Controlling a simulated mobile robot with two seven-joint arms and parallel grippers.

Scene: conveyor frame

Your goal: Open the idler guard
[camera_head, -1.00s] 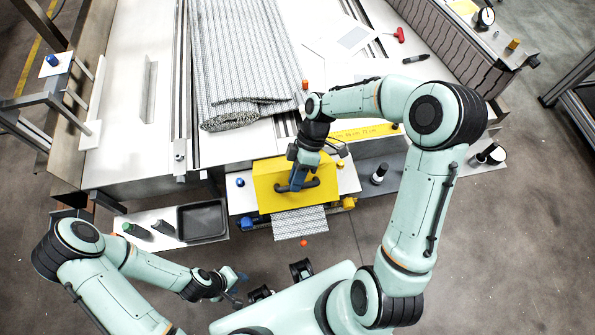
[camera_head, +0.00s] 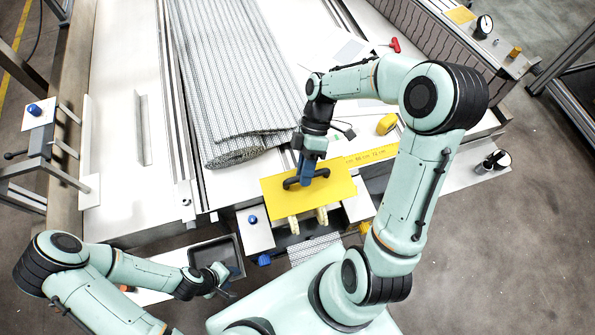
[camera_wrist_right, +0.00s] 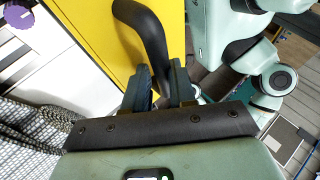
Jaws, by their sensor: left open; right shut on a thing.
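The idler guard (camera_head: 330,200) is a yellow panel at the front end of the conveyor in the head view. Its black handle (camera_head: 291,183) stands on the panel. My right gripper (camera_head: 308,176) is shut on the handle; its fingers hide part of it. In the right wrist view, the fingers (camera_wrist_right: 158,88) close around one end of the curved handle (camera_wrist_right: 148,32), with the yellow guard (camera_wrist_right: 105,35) behind. The guard looks lifted at its front edge, with cream parts (camera_head: 293,225) showing below it. My left gripper (camera_head: 226,283) is open and empty, near the black tray.
A black tray (camera_head: 238,250) lies left of the guard. A grey mesh belt (camera_head: 235,90) lies folded on the conveyor bed. A yellow tape measure (camera_head: 387,124) and a red-handled tool (camera_head: 394,45) lie to the right. A blue knob (camera_head: 252,219) sits just left of the guard.

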